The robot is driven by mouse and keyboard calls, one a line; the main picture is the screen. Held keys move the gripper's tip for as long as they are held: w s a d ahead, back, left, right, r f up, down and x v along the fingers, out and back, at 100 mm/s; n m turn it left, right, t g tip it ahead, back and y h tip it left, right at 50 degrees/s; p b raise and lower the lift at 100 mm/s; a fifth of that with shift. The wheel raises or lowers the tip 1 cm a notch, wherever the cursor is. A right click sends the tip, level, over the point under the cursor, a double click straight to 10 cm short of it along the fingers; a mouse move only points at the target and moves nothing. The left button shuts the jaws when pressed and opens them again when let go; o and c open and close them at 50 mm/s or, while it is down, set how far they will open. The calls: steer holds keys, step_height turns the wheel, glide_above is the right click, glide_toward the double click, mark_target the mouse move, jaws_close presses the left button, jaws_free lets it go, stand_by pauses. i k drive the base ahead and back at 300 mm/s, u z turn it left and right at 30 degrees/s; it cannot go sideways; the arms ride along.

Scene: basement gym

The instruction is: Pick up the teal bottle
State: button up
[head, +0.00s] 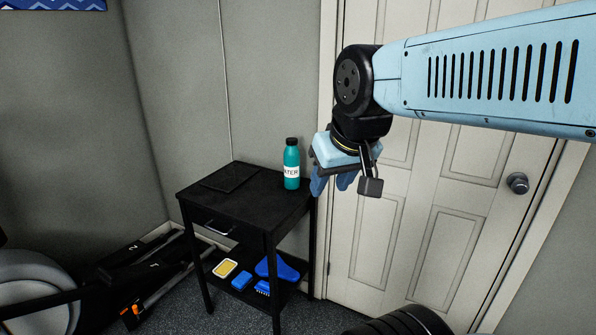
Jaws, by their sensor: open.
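The teal bottle (291,168) stands upright on the top of a small black table, near its back right corner. It has a black cap and a white label with dark letters. My gripper (335,184) hangs from the light blue arm to the right of the bottle in the picture, in front of the white door.
The black table (225,207) also bears a flat dark item (230,178). Its lower shelf holds a yellow-and-white item (225,268) and several blue items. Exercise equipment (40,290) stands at the left. The white door (440,220) is behind my arm. A black rounded object (405,322) is at the bottom.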

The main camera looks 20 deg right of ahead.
mark_target(292, 154)
steer(key=u, duration=0.2)
steer(key=i, duration=0.9)
steer(key=z, duration=0.1)
